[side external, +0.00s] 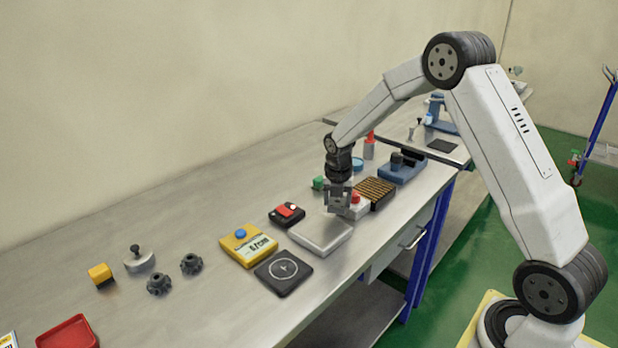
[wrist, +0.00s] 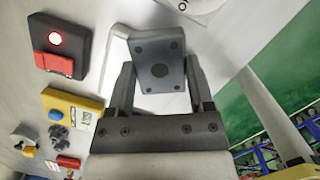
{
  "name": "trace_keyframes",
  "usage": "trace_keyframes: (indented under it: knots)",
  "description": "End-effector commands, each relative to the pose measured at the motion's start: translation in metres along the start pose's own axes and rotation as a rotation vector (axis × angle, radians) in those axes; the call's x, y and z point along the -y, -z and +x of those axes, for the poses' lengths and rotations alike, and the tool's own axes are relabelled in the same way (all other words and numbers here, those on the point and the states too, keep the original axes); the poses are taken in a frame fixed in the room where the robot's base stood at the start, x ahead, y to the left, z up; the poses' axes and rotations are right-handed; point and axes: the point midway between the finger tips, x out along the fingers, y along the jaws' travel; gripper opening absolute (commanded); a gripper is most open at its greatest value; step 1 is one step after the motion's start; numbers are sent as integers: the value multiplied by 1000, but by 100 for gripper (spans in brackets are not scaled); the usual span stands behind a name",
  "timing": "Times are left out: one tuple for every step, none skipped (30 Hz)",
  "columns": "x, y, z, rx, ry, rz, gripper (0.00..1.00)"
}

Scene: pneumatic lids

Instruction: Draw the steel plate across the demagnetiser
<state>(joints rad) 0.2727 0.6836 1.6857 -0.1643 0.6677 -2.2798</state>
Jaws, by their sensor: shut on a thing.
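My gripper (side external: 339,203) is shut on a grey square steel plate (wrist: 172,48) with a larger round mark in its middle and small holes near its corners. The wrist view shows the plate between the two fingers of my gripper (wrist: 160,82). In the side view the gripper is low over the far end of a pale tray (side external: 318,249); I cannot tell whether the plate touches anything. A yellow box (side external: 240,257) with a blue button and a black pad (side external: 283,285) with a ring mark stand left of the tray. I cannot tell which is the demagnetiser.
A dark box (side external: 277,216) with a red switch stands behind the tray; in the wrist view its lamp glows red. A red-buttoned grey box (side external: 358,212) and a brown gridded block (side external: 375,192) are close right of my gripper. Black knobs and a red tray (side external: 66,334) lie left.

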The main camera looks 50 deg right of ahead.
Motion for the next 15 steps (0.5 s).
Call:
trace_keyframes:
  knots:
    - [0, 0, 2, 1, -1, 0, 0]
    - [0, 0, 2, 1, -1, 0, 0]
    - [0, 0, 4, 2, -1, 0, 0]
    - [0, 0, 5, 2, -1, 0, 0]
    - [0, 0, 6, 2, -2, 0, 0]
    - [0, 0, 7, 2, -2, 0, 0]
    - [-1, 1, 8, 2, -2, 0, 0]
    - [-1, 1, 9, 2, -2, 0, 0]
    - [0, 1, 10, 2, -1, 0, 0]
    - [0, 1, 11, 2, -1, 0, 0]
    - [0, 1, 12, 2, -1, 0, 0]
    - [0, 2, 14, 1, -1, 0, 0]
    - [0, 2, 15, 1, -1, 0, 0]
    - [0, 2, 16, 1, -1, 0, 0]
    - [0, 2, 18, 1, -1, 0, 0]
